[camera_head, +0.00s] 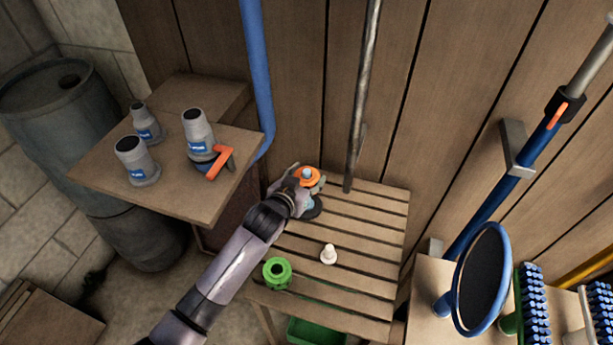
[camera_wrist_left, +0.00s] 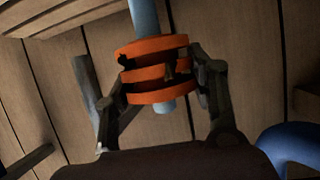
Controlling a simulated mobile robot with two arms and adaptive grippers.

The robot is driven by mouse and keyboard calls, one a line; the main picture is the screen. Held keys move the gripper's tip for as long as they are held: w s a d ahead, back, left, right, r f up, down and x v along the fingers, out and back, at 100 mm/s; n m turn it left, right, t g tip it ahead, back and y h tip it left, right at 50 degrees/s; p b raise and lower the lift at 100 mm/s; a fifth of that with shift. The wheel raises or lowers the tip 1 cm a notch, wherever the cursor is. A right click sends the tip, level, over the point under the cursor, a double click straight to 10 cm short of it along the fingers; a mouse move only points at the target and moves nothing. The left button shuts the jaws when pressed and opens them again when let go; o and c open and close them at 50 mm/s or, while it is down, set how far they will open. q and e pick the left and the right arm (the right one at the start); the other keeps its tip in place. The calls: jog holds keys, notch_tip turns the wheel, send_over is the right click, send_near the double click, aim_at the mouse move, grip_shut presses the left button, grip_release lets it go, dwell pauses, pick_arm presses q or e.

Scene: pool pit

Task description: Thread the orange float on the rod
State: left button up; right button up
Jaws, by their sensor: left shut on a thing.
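The orange float (camera_head: 307,177) is ring-shaped with stacked ribs and shows large in the left wrist view (camera_wrist_left: 155,70). My left gripper (camera_head: 298,178) is shut on it, one finger on each side in the left wrist view (camera_wrist_left: 158,82). A light blue rod (camera_head: 307,173) passes through the float's middle. In the left wrist view the rod (camera_wrist_left: 145,17) shows on both sides of the float, with a short end just past one side. A dark round base (camera_head: 313,209) lies below the float on the slatted table. My right gripper is not in view.
The slatted table (camera_head: 340,300) also holds a green ribbed piece (camera_head: 277,284) and a small white piece (camera_head: 328,254). A blue pipe (camera_head: 257,70) and a grey pole (camera_head: 363,90) stand behind. Grey bottles (camera_head: 198,130) stand on the left shelf (camera_head: 190,205).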

pick_arm(q)
jog(key=shift+f+b, duration=0.95)
jog(key=shift+f, duration=0.75)
jog(key=shift+f, duration=0.1)
jog(key=shift+f+b, duration=0.85)
jog(key=shift+f, duration=0.55)
jog(key=o, duration=1.2)
jog(key=shift+o, duration=0.3)
jog(key=o, duration=0.4)
jog(key=shift+o, duration=0.2)
jog(key=shift+s, duration=0.1)
